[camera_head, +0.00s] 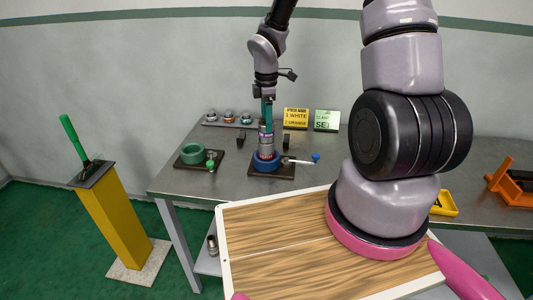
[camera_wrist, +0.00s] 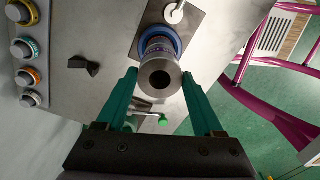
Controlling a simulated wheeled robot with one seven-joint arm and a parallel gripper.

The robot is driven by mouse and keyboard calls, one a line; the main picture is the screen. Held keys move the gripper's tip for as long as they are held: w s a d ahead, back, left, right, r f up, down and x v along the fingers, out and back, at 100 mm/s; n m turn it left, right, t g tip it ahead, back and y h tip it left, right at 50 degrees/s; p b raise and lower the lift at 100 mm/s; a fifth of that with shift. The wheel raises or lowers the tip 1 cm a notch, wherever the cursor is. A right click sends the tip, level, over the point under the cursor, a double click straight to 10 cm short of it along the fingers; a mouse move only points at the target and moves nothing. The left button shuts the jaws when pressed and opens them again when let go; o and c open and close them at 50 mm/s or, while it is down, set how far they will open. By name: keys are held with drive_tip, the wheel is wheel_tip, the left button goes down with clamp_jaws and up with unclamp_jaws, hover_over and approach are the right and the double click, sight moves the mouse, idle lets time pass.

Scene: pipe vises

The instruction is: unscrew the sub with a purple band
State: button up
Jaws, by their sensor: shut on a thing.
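The sub with a purple band (camera_wrist: 159,48) is a grey metal cylinder with a dark bore, seen end-on in the wrist view. It stands upright in a vise with a blue ring (camera_wrist: 172,34); the head view also shows the sub (camera_head: 266,141) and the blue-ringed vise (camera_head: 265,163). My gripper (camera_wrist: 160,74) has teal fingers on both sides of the sub's upper part and is shut on it. In the head view my gripper (camera_head: 267,118) points straight down over the vise. The fingers partly hide the sub's top there.
A green-ringed vise (camera_head: 192,153) with a green-tipped handle stands left of the blue one. A blue-tipped handle (camera_head: 315,157) sticks out right. A rack with several banded pieces (camera_head: 229,118) and two signs (camera_head: 296,118) are behind. A green lever (camera_head: 72,137) tops a yellow post.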

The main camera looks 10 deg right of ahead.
drive_tip(key=shift+r, duration=0.7)
drive_tip(key=shift+r, duration=1.8)
